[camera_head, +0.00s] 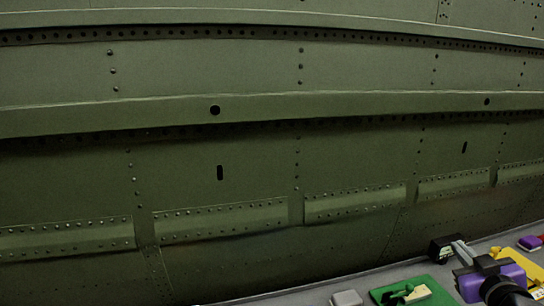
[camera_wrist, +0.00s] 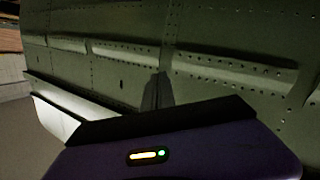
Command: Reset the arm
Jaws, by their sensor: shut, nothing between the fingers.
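My gripper (camera_wrist: 159,76) shows in the wrist view as a dark, narrow pair of fingers above the black front edge of my purple wrist housing. The fingers are together, with nothing seen between them. Behind them is the dark green fuselage skin (camera_wrist: 215,92), with rivet rows and raised strips; I cannot tell the distance to it. In the head view, purple and black parts of my arm show at the lower right. The fingers cannot be made out clearly there.
In the head view, the riveted fuselage wall (camera_head: 240,165) fills most of the picture. A grey worktop (camera_head: 300,297) runs along the bottom right. It bears a green tray (camera_head: 440,297), a black box (camera_head: 440,248), a grey block (camera_head: 346,298) and a yellow piece (camera_head: 519,262).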

